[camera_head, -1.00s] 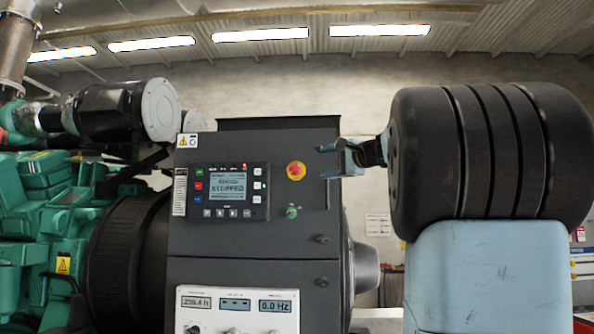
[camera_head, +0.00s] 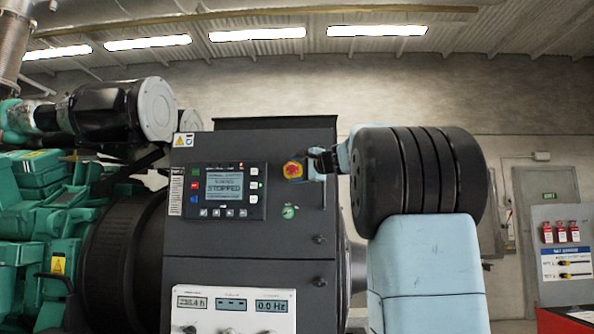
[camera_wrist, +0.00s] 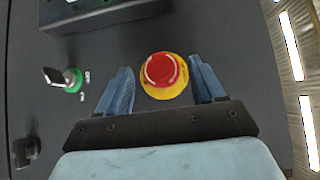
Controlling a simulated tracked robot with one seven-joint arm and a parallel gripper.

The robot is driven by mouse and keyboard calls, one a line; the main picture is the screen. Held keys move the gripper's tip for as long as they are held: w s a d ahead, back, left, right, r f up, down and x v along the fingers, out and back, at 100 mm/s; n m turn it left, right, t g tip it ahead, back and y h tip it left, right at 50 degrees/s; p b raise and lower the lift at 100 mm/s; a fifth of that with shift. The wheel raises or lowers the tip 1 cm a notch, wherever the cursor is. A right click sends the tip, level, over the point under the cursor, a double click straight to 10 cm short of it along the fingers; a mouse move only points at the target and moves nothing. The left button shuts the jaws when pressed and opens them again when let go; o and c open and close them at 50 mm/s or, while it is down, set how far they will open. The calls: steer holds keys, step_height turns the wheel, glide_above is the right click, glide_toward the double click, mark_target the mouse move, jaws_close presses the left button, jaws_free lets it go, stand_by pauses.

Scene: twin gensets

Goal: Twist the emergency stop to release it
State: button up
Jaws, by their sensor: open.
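The emergency stop (camera_head: 292,170) is a red mushroom button on a yellow round base, on the upper right of the dark grey control cabinet (camera_head: 290,245). In the wrist view the red button (camera_wrist: 160,70) lies between my two blue fingers, with a visible gap on each side. My gripper (camera_wrist: 163,88) is open and holds nothing. In the head view my gripper (camera_head: 308,163) is just right of the button; whether the fingertips reach past its face is hard to tell.
A green key switch (camera_wrist: 72,80) with a key sticking out is near the button; it also shows below it in the head view (camera_head: 289,211). A display panel (camera_head: 225,191) reading STOPPED is to the left.

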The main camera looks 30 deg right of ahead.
steer(key=c, duration=1.1)
steer(key=shift+o, duration=0.2)
steer(key=shift+f, duration=0.1)
steer(key=m+t, duration=0.2)
steer(key=shift+f+m, duration=0.35)
steer(key=shift+m, duration=0.05)
steer(key=shift+w+a+f+m+t+h, duration=0.1)
steer(key=shift+m+t+h, duration=0.25)
steer(key=shift+m+t, duration=0.65)
steer(key=shift+f+m+t+h, duration=0.1)
steer(key=shift+m+t+h, duration=0.25)
steer(key=shift+m+t, duration=0.65)
steer(key=shift+m, duration=0.5)
